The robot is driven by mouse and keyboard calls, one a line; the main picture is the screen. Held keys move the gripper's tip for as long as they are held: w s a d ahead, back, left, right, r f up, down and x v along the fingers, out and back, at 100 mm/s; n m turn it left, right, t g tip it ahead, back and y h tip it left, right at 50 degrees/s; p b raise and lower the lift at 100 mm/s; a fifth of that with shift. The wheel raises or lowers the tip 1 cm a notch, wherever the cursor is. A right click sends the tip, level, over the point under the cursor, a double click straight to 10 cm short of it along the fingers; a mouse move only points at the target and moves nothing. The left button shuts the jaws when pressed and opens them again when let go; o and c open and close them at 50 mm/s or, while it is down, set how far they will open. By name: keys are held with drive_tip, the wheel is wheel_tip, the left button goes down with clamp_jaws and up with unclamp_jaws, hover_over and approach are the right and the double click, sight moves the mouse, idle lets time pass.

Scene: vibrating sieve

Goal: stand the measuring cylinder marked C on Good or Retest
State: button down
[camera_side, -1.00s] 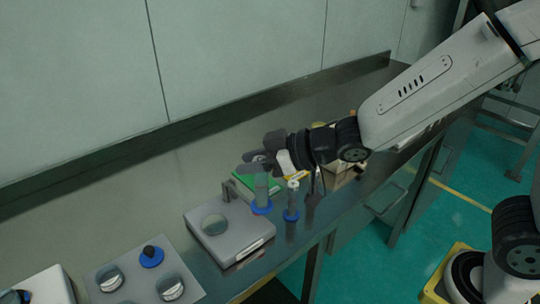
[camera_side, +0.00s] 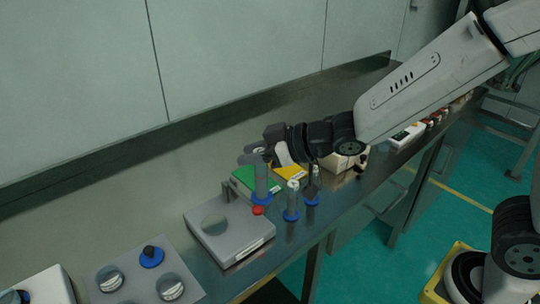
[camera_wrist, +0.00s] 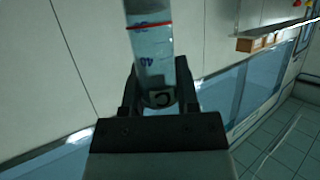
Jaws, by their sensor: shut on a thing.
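My gripper (camera_side: 256,157) is shut on the clear measuring cylinder (camera_side: 262,180), which stands upright with a blue foot. In the wrist view the cylinder (camera_wrist: 152,55) shows a C label, blue scale marks and a red line, between the fingers (camera_wrist: 160,88). The blue foot appears in front of the green pad (camera_side: 241,184); whether it touches anything is unclear. A yellow pad (camera_side: 290,174) lies to the right of the green one, partly hidden by my gripper. I cannot read which pad is Good or Retest.
Two more cylinders with blue feet (camera_side: 292,203) (camera_side: 312,187) stand just right of the held one. A grey balance (camera_side: 236,249) is in front, with a small red object (camera_side: 257,210) near its far edge. A plate (camera_side: 135,285) with knobs lies at lower left.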

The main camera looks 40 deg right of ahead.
drive_tip(key=w+d+f+m+t+h, duration=0.2)
drive_tip(key=w+d+f+m+h, duration=0.15)
drive_tip(key=w+d, duration=1)
drive_tip(key=w+d+f, duration=0.1)
drive_tip(key=w+f, duration=0.8)
drive_tip(key=w, duration=0.3)
drive_tip(key=shift+d, duration=0.25)
drive_tip(key=shift+f+m, duration=0.2)
drive_tip(key=shift+m, duration=0.05)
drive_tip(key=shift+w+f, duration=0.2)
drive_tip(key=shift+f, duration=1.5)
drive_tip(key=shift+f, duration=0.2)
